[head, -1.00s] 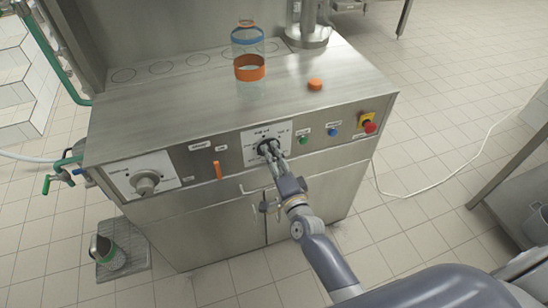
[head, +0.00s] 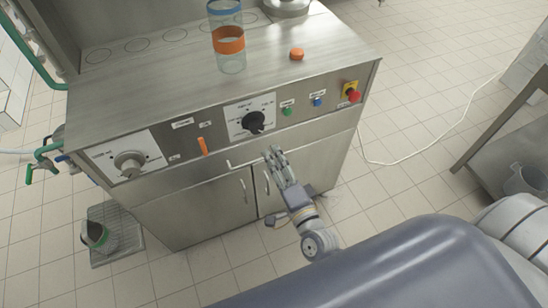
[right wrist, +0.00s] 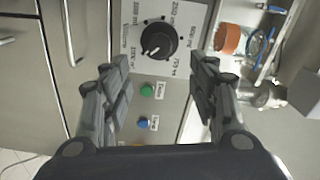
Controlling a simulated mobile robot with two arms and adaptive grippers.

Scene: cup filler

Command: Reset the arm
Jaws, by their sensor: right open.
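My right gripper (head: 274,154) is open and empty in front of the machine's cabinet doors, below the control panel. In the right wrist view its two fingers (right wrist: 160,82) are spread apart with nothing between them. A black rotary knob (head: 253,122) on a white dial plate is just above the fingertips, apart from them. The knob also shows in the right wrist view (right wrist: 158,42), beyond the fingers, with volume markings around it. My left gripper is not in view.
A clear bottle with orange and blue bands (head: 229,40) stands on the steel countertop, beside an orange cap (head: 297,54). Handles (head: 243,190) project from the cabinet doors.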

